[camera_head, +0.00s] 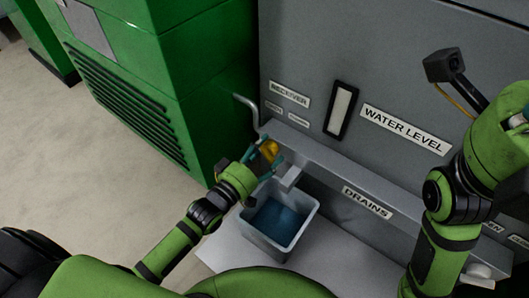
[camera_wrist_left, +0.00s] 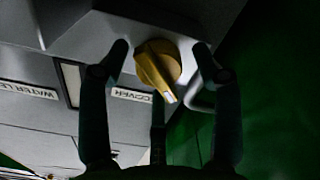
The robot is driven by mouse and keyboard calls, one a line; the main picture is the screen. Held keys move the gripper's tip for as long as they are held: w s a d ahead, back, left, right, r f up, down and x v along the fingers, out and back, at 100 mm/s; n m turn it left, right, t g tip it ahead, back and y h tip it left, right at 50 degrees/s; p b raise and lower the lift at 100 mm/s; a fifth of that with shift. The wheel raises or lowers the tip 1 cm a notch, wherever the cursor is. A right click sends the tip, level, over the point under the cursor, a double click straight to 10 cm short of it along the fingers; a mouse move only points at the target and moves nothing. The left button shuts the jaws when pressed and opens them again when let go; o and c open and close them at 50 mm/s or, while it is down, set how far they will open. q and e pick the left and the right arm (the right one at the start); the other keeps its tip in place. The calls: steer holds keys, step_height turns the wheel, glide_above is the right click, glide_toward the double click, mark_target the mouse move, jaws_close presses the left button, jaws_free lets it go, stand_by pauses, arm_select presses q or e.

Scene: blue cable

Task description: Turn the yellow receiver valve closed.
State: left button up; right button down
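The yellow receiver valve (camera_head: 269,150) is a knob on the grey ledge below the RECEIVER label. In the left wrist view the valve (camera_wrist_left: 158,66) shows as a round yellow knob with a raised grip bar and a pale mark at one end, tilted toward the lower right. My left gripper (camera_head: 262,157) is at the valve in the head view. In the wrist view the left gripper (camera_wrist_left: 160,52) is open, with one finger on each side of the knob and gaps visible between.
A grey bin (camera_head: 277,222) with blue liquid stands below the ledge. The DRAINS label (camera_head: 367,202) and WATER LEVEL label (camera_head: 405,130) are on the grey cabinet. A green machine (camera_head: 165,85) stands close on the left. Open floor (camera_head: 70,165) lies at the left.

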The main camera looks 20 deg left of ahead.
arm_select(q)
steer(key=c, duration=1.1)
steer(key=shift+o, duration=0.2)
